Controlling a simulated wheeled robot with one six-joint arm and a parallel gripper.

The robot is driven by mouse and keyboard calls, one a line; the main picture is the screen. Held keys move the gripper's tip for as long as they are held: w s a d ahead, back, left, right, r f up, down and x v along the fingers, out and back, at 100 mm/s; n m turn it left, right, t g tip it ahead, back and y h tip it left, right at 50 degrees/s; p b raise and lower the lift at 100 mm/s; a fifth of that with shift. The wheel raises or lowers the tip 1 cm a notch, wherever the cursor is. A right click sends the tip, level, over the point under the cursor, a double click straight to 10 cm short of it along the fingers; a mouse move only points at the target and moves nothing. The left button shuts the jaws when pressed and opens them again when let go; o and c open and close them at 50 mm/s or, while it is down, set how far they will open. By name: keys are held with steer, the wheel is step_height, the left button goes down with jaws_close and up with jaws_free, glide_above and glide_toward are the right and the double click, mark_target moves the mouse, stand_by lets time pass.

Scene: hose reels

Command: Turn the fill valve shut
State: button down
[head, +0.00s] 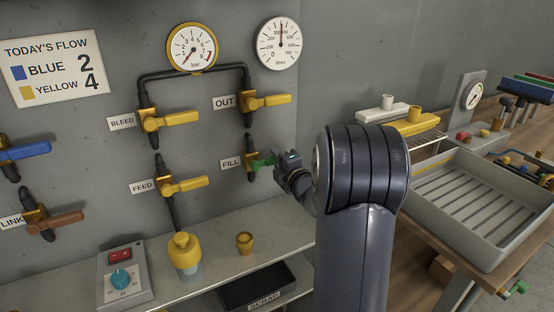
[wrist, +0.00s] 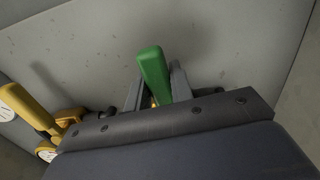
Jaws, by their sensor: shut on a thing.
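The fill valve (head: 251,166) is on the wall panel beside the FILL label (head: 230,163), below the OUT valve. Its green handle (head: 265,160) points right, roughly level, towards my gripper (head: 286,160). In the wrist view the green handle (wrist: 153,75) stands between the two grey fingers of my gripper (wrist: 155,90), which is shut on it. The fingertips and the valve body are mostly hidden there, with only a bit of brass showing.
The OUT valve (head: 251,104) with a yellow handle is just above. The BLEED valve (head: 152,121) and FEED valve (head: 163,186) are to the left. A small brass cup (head: 245,242) and a yellow-topped bottle (head: 184,252) stand on the shelf below. A slatted tray (head: 430,190) is at right.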

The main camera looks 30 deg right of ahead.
steer(key=shift+f, duration=0.1)
steer(key=shift+f+m+b, duration=0.3)
steer(key=shift+m+b, duration=0.2)
steer(key=shift+b, duration=0.25)
steer(key=c, duration=1.2)
jaws_free()
steer(key=shift+c, duration=0.2)
steer(key=shift+r, duration=0.1)
steer(key=s, duration=1)
steer(key=shift+s+d, duration=0.2)
steer(key=shift+s, duration=0.2)
